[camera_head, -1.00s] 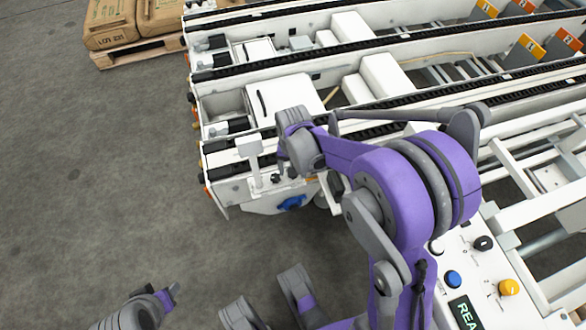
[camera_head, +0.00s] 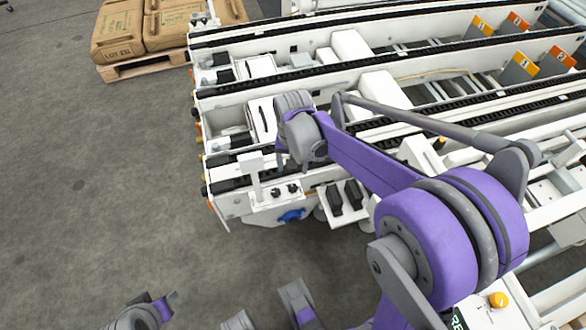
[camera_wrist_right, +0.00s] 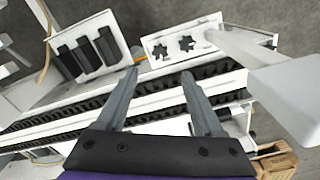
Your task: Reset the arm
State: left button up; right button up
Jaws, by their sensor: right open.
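My right arm reaches over the front corner of a white conveyor frame (camera_head: 232,203). In the right wrist view my right gripper (camera_wrist_right: 160,73) has its two grey fingers spread apart with nothing between them. Beyond the fingertips is a small white panel with two black star knobs (camera_wrist_right: 180,45). In the head view the wrist hides most of the gripper, near the same knob panel (camera_head: 275,193). My left gripper does not show clearly; only grey and purple parts of my own body appear along the bottom edge.
Black chain rails (camera_head: 300,74) run along the conveyor. A white bracket (camera_wrist_right: 290,80) stands close right of the fingers in the wrist view. A control panel with a yellow button (camera_head: 498,299) is at lower right. A pallet with brown sacks (camera_head: 172,28) is top left. Floor at left is clear.

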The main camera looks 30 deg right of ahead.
dwell(0.5)
jog(key=s+a+r+n+t, duration=0.1)
jog(key=s+a+n+t, duration=0.2)
jog(key=s, duration=0.5)
jog(key=s+a+r+n+t, duration=0.2)
jog(key=s+a+n, duration=0.25)
jog(key=s, duration=0.45)
pick_arm(q)
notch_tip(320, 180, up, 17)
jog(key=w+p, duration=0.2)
jog(key=p, duration=1.3)
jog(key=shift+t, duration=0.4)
pick_arm(e)
notch_tip(320, 180, up, 16)
jog(key=w+d, duration=0.1)
jog(key=w, duration=0.1)
jog(key=shift+w, duration=0.2)
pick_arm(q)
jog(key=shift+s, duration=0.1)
pick_arm(e)
jog(key=shift+s, duration=0.1)
